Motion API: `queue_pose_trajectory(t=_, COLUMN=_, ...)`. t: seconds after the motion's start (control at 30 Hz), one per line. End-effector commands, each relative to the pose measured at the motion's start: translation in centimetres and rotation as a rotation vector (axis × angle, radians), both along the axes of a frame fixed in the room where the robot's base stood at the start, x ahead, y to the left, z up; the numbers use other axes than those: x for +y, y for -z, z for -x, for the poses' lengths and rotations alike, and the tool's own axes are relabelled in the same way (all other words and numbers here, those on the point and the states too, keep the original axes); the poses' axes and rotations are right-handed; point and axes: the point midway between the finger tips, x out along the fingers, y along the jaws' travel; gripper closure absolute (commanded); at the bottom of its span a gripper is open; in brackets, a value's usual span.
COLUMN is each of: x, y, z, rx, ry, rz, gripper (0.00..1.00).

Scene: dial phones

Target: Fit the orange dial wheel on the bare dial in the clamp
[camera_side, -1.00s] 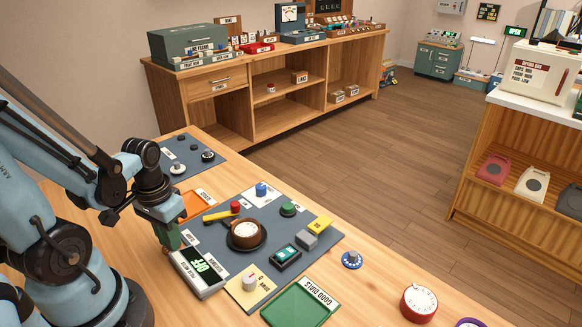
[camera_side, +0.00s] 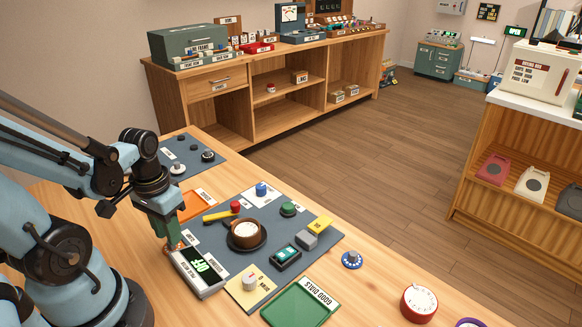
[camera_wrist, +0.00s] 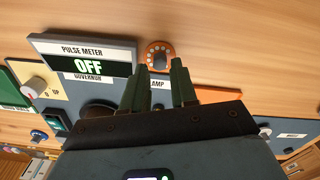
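The orange dial wheel (camera_wrist: 159,49), with holes around a dark centre, lies on the wooden table just beyond my fingertips in the wrist view. My gripper (camera_wrist: 160,66) is open, its two green fingers apart with nothing visibly held between them. In the side view my gripper (camera_side: 174,246) points down behind the pulse meter, with a bit of orange at its tips. The bare dial (camera_side: 246,229) has a pale face in a brown round body, seated in the dark round clamp (camera_side: 247,248) on the blue-grey mat. In the wrist view my gripper hides most of the clamp.
The pulse meter (camera_side: 198,272), reading OFF, stands close beside my gripper. An orange tray (camera_side: 196,205) lies behind it. Several coloured knobs, a yellow-handled tool (camera_side: 217,216) and a green tray (camera_side: 300,305) surround the clamp.

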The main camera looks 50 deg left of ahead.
Motion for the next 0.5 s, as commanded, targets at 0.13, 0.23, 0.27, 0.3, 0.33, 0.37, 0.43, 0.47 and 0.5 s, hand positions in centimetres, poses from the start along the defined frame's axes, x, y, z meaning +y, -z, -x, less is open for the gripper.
queue_pose_trajectory(t=0.13, x=-0.1, y=-1.1, z=0.1, rx=0.000, ry=0.000, rz=0.000, gripper=0.72)
queue_pose_trajectory(t=0.23, x=0.0, y=-1.9, z=0.1, rx=0.000, ry=0.000, rz=0.000, gripper=0.72)
queue_pose_trajectory(t=0.27, x=0.0, y=-2.1, z=0.1, rx=0.000, ry=0.000, rz=0.000, gripper=0.72)
queue_pose_trajectory(t=0.3, x=0.0, y=-2.4, z=0.1, rx=0.000, ry=0.000, rz=0.000, gripper=0.72)
queue_pose_trajectory(t=0.33, x=0.0, y=-2.7, z=0.0, rx=0.000, ry=0.000, rz=0.000, gripper=0.72)
queue_pose_trajectory(t=0.37, x=0.0, y=-2.9, z=0.0, rx=0.000, ry=0.000, rz=0.000, gripper=0.72)
queue_pose_trajectory(t=0.43, x=0.0, y=-3.5, z=0.1, rx=0.000, ry=0.000, rz=0.000, gripper=0.72)
queue_pose_trajectory(t=0.47, x=0.0, y=-3.8, z=0.1, rx=0.000, ry=0.000, rz=0.000, gripper=0.72)
queue_pose_trajectory(t=0.5, x=-0.1, y=-4.1, z=0.1, rx=0.000, ry=0.000, rz=0.000, gripper=0.72)
